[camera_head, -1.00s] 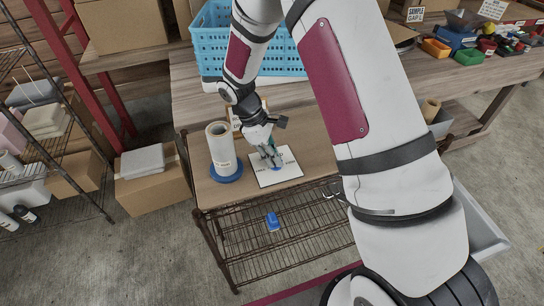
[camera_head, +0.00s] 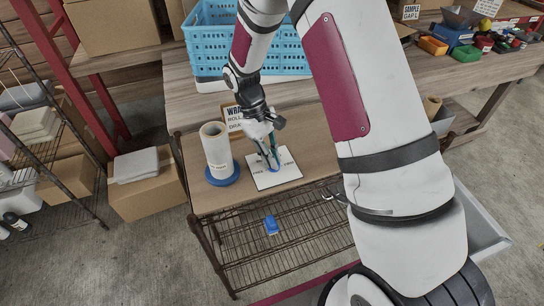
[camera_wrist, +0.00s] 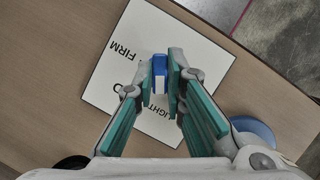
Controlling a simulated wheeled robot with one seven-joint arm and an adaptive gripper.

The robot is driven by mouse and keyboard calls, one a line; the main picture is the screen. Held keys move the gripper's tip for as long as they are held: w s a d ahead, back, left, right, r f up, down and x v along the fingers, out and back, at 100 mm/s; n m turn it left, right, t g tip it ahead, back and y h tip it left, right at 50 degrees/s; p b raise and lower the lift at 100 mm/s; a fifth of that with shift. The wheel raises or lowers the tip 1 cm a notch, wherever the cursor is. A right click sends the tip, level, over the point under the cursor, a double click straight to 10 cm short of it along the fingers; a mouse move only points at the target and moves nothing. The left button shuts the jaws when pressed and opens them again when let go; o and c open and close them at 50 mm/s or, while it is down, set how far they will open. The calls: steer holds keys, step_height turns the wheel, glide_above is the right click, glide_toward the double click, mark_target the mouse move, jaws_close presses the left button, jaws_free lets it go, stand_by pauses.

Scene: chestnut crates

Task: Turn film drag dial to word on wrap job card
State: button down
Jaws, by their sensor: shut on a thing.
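The film drag dial has a blue knob (camera_wrist: 159,66) on a white square plate (camera_wrist: 112,52) printed with words. FIRM reads at upper left of the plate in the wrist view and LIGHT at the bottom; other lettering is covered. My gripper (camera_wrist: 164,75) is shut on the blue knob, a finger on either side. In the head view my gripper (camera_head: 271,163) points down onto the white plate (camera_head: 284,182). The wrap job card (camera_head: 231,111) stands behind; WRA, ROLL and DRA show, but my wrist hides the rest, including the drag word.
A film roll (camera_head: 216,148) stands on a blue round base (camera_head: 223,177) left of the plate. A blue crate (camera_head: 205,45) sits on the bench behind. A wire shelf (camera_head: 300,235) below holds a small blue object (camera_head: 271,225).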

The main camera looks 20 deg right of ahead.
steer(key=c, duration=1.6)
jaws_free()
steer(key=shift+c, duration=0.2)
steer(key=v, duration=1.2)
